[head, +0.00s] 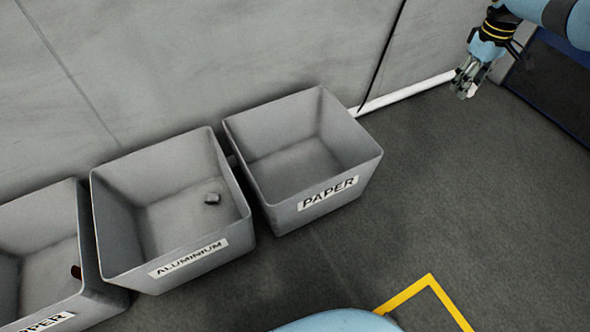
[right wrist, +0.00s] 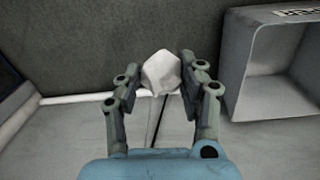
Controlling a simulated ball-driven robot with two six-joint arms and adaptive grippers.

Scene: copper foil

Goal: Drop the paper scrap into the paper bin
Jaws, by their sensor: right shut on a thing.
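The paper scrap (right wrist: 161,72) is a crumpled white lump between the fingers of my right gripper (right wrist: 156,84) in the right wrist view. The right gripper is shut on it. In the head view my right gripper (head: 465,88) is at the upper right, to the right of the paper bin and apart from it; the scrap is hard to make out there. The grey paper bin (head: 328,192) is labelled PAPER, open at the top, and looks empty inside. It also shows at the right of the right wrist view (right wrist: 236,70). My left gripper is not in view.
The aluminium bin (head: 198,272) stands left of the paper bin with a small grey piece (head: 212,198) inside. A copper bin (head: 88,298), partly cut off, holds a reddish piece (head: 76,272). A grey wall (head: 200,60) runs behind. The floor right of the paper bin is clear.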

